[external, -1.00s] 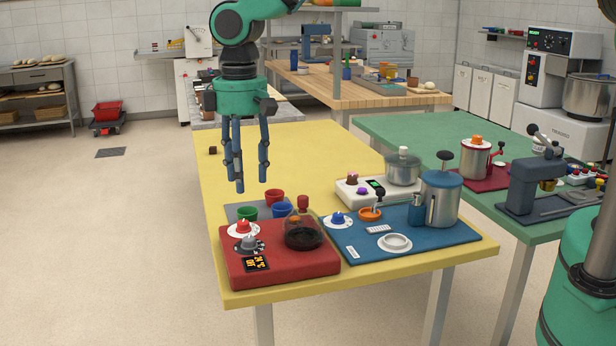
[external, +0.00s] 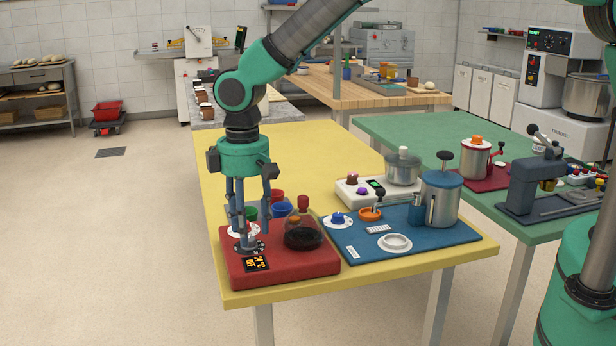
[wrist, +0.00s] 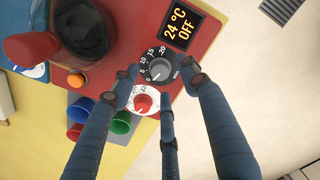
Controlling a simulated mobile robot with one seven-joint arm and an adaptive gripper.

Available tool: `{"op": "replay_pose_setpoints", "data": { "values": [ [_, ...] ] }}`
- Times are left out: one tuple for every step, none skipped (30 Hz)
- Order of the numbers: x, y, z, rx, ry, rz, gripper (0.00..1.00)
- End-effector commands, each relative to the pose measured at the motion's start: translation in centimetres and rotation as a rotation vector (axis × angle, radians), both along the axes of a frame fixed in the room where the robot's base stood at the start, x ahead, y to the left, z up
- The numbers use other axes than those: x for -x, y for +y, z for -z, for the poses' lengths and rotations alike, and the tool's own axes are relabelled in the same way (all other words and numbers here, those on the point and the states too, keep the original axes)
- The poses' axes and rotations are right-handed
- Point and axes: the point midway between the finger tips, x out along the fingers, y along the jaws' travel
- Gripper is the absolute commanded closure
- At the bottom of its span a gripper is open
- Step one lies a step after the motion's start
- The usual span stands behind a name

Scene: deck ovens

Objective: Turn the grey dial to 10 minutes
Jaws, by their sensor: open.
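The grey dial (wrist: 159,70) sits on the red base (external: 300,265) at the front left of the yellow table. Its dark scale plate has white numbers that include 0, 5, 10, 15 and 20. In the external view my gripper (external: 246,240) is low over the dial and partly hides it. In the wrist view my blue fingers are open around the dial's sides, and I cannot tell whether they touch it. The red dial (wrist: 142,103) on its white plate is beside the grey one, between my fingers. The display (wrist: 180,25) reads 24 °C and Off.
A flask with dark liquid (external: 303,236) stands right of the dials on the same base. Red, green and blue cups (external: 281,209) stand behind. A blue mat (external: 440,235) with a metal pot (external: 441,200) lies to the right.

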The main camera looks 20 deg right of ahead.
Motion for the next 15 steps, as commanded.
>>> {"op": "replay_pose_setpoints", "data": {
  "values": [
    [0.0,0.0,0.7,0.002,0.001,0.000,0.55],
    [0.0,0.0,1.0,0.001,0.000,0.000,0.55],
    [0.0,0.0,1.2,0.001,0.000,0.000,0.55],
    [0.0,0.0,1.4,0.001,0.000,0.000,0.55],
    [0.0,0.0,1.6,0.000,0.000,0.000,0.55],
    [0.0,0.0,1.7,0.000,0.000,0.000,0.55],
    [0.0,0.0,1.8,-0.001,0.000,0.000,0.55],
    [0.0,0.0,1.9,-0.001,0.000,0.000,0.55],
    [0.0,0.0,2.0,-0.001,0.000,0.000,0.55],
    [0.0,0.0,2.0,-0.001,0.000,0.000,0.55],
    [0.0,0.0,2.0,-0.001,0.000,0.000,0.55],
    [0.0,0.0,2.0,-0.001,0.000,0.000,0.55],
    [0.0,0.0,2.0,-0.001,0.000,0.000,0.55],
    [0.0,0.0,2.0,-0.001,0.000,0.000,0.55],
    [0.0,0.0,2.0,-0.001,0.000,0.000,0.55]
  ]
}}
